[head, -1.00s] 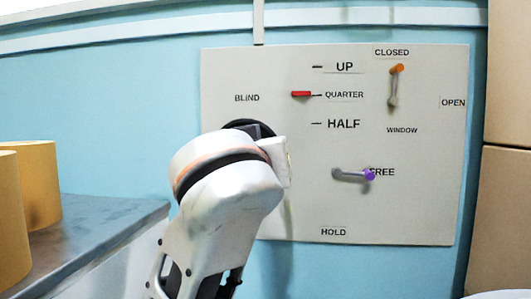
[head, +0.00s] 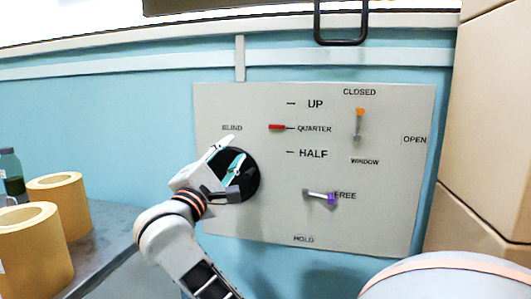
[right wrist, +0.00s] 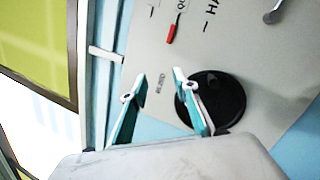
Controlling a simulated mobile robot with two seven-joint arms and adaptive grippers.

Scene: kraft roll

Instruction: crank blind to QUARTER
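The wall panel (head: 390,215) carries a round black crank disc (head: 251,186) below the BLIND label; the disc also shows in the right wrist view (right wrist: 225,100). The red pointer (head: 277,127) sits level with the QUARTER mark. My right gripper (head: 231,150) is open and empty in front of the disc's left part. In the right wrist view, one finger overlaps the disc's edge and the other is off it. I cannot tell whether either touches. The olive blind (right wrist: 45,40) hangs over part of the bright window. My left gripper is not in view.
The orange-tipped lever (head: 359,124) points up at CLOSED. The purple-tipped lever (head: 320,195) points right at FREE. Tan rolls (head: 60,195) and a dark bottle (head: 11,175) stand on the grey counter (head: 105,235) at left. Large boxes (head: 490,130) stand at right.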

